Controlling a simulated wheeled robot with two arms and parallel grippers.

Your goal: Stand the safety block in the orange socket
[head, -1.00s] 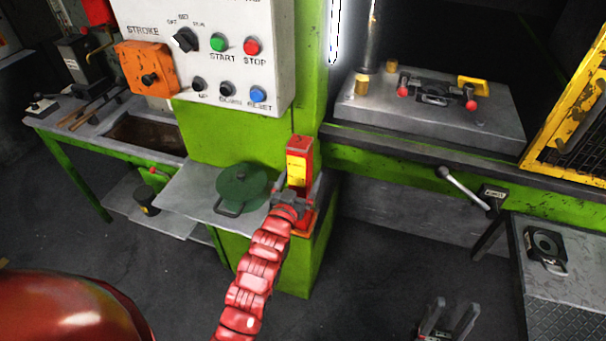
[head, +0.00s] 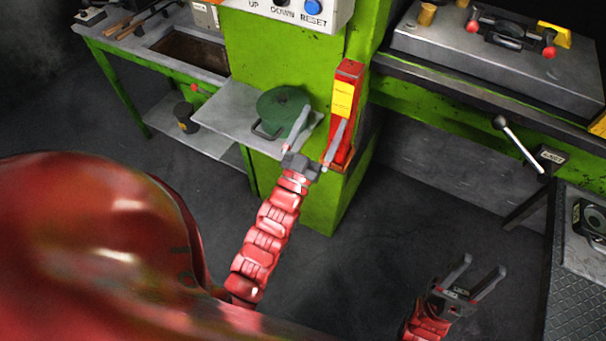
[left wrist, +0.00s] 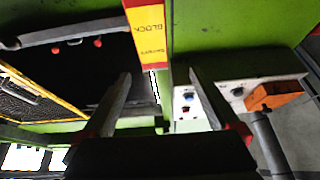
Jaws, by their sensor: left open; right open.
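The safety block (head: 348,80) is a tall red bar with a yellow label. It stands upright against the green column in the head view, and its labelled part (left wrist: 147,28) shows at the top of the left wrist view. An orange-red edge (head: 338,172) shows at its foot, seemingly the socket; how deep the block sits in it I cannot tell. My left gripper (head: 323,115) is open, its fingers pointing toward the block. One finger overlaps the block in the head view; the wrist view shows the block beyond the fingertips, apparently not gripped. My right gripper (head: 485,265) is open and empty, low over the floor.
The control panel (head: 290,10) is above on the green column (head: 270,50). The press bed (head: 440,45) and a lever (head: 518,143) are to the right. Dark floor lies open below.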

